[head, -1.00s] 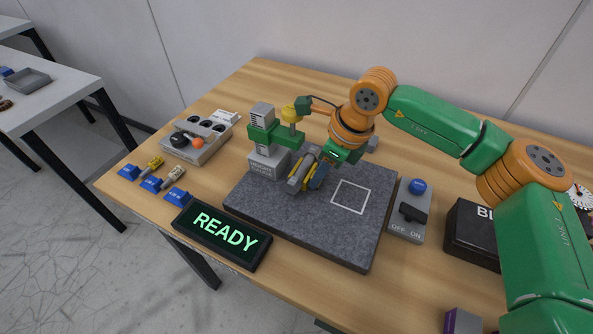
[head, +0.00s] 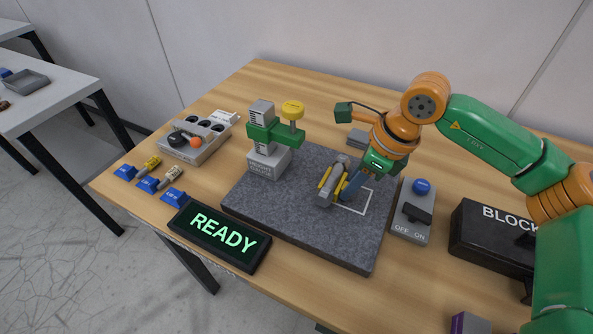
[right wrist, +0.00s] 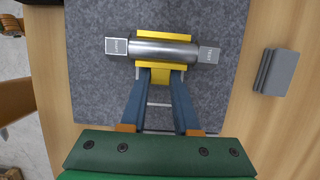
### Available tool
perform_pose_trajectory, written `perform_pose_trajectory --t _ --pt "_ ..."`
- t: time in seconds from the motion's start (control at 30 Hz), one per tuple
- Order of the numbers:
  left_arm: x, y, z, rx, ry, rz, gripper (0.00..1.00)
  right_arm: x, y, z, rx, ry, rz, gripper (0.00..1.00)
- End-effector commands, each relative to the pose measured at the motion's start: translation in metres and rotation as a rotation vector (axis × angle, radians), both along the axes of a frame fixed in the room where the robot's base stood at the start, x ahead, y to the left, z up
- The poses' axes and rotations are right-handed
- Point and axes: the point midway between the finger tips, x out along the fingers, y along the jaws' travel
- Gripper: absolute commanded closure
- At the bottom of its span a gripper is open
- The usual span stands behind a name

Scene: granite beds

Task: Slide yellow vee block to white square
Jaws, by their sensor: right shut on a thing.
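The yellow vee block (head: 325,178) sits on the dark grey granite plate (head: 290,215) with a grey metal cylinder (head: 334,182) lying in it. The white square outline (head: 367,211) is just right of the block, and its left part is hidden by the block and my fingers. My right gripper (head: 345,190) reaches down from the right, its blue fingers shut on the block's near side. In the right wrist view the fingers (right wrist: 160,82) grip a yellow tab of the block, and white square lines (right wrist: 158,104) show between them. My left gripper is not in view.
A stand with a green arm and yellow knob (head: 292,108) rises at the plate's back left. An OFF/ON switch box (head: 411,221) is right of the plate. A READY display (head: 220,237) lies in front. The plate's front middle is clear.

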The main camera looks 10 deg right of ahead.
Motion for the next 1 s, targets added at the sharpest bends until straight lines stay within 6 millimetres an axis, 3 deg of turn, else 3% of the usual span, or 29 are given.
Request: perform_pose_trajectory --t 0.6,0.93,0.97,1.0 --pt "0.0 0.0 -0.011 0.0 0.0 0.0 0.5 -0.022 -0.033 -0.002 -0.004 0.002 -0.001 1.0" --pt "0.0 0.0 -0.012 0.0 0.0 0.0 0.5 -0.024 -0.036 -0.001 -0.003 0.001 0.001 1.0" --pt "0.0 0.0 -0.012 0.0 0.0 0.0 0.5 -0.024 -0.036 0.0 -0.003 0.001 0.001 0.65" --pt "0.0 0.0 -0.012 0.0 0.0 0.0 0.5 -0.024 -0.036 0.0 -0.003 0.001 0.001 0.54"
